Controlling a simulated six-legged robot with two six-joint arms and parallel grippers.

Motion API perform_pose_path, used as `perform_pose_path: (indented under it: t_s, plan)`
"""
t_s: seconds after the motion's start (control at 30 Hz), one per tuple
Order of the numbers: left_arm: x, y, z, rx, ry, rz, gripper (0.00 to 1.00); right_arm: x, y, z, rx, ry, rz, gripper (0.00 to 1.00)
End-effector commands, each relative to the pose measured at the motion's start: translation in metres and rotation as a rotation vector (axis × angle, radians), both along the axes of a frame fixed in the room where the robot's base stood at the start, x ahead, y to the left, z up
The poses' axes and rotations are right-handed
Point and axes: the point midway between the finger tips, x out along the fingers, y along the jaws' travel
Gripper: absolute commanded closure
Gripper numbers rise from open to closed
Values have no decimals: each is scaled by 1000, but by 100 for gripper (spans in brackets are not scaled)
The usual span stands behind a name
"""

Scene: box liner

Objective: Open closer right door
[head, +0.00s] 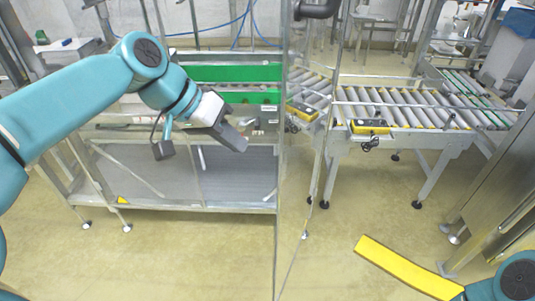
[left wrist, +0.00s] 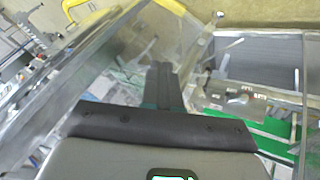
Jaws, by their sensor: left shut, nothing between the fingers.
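A clear panel with a thin metal edge (head: 283,200), which looks like a door, stands upright in the middle of the head view, seen at a steep angle. A dark part (head: 318,8) sits near its top. In the left wrist view a clear panel (left wrist: 105,62) runs diagonally on the left side of the fingers. My left gripper (head: 238,142) is shut and empty, just left of the panel edge; I cannot tell whether it touches. Its closed fingers also show in the left wrist view (left wrist: 161,90). My right gripper is out of view.
A roller conveyor (head: 415,107) with yellow boxes stands behind on the right. A metal-framed bench with a green strip (head: 230,74) lies behind my left gripper. A yellow curved bar (head: 405,268) is at lower right, near my right arm. The floor between is clear.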

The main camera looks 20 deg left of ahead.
Motion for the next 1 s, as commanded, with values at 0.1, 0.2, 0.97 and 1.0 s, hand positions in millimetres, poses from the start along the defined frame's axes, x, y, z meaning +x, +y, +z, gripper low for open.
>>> perform_pose_path:
  t_s: [0.1,0.2,0.97,1.0]
  plan:
    - [9,-15,-22,0,3,-4,100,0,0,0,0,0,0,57]
    - [16,-25,-37,1,3,-3,100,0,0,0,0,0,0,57]
    - [14,-67,-34,0,0,-2,100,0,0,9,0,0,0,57]
    - [14,-73,-34,1,1,-5,100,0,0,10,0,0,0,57]
